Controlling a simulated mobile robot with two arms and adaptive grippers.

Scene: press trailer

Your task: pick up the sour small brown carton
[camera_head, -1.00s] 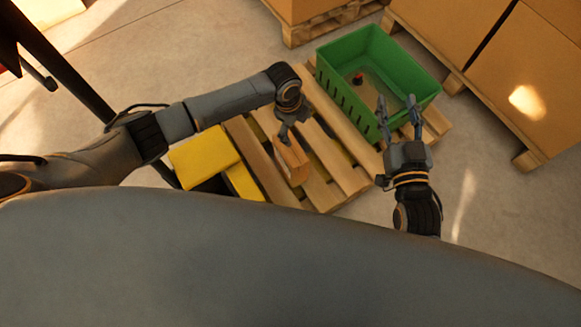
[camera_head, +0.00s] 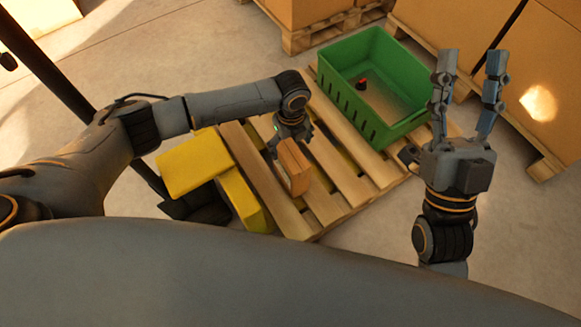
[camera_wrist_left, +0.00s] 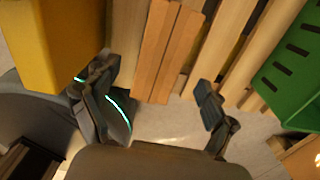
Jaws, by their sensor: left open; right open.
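The small brown carton (camera_head: 295,168) stands on the wooden pallet, just below my left gripper in the head view. In the left wrist view the carton (camera_wrist_left: 168,50) lies ahead, between the lines of the two open fingers. My left gripper (camera_head: 283,143) is open and close to the carton; in the left wrist view its fingers (camera_wrist_left: 160,98) hold nothing. Whether a finger touches the carton I cannot tell. My right gripper (camera_head: 468,85) is open and empty, raised at the right with its fingers pointing up in the picture.
A green crate (camera_head: 345,97) with a small dark and red item (camera_head: 361,85) in it sits on the pallet (camera_head: 330,208). Yellow blocks (camera_head: 195,165) lie at the pallet's left. Large cardboard boxes (camera_head: 470,30) on pallets stand behind. Floor at the lower right is clear.

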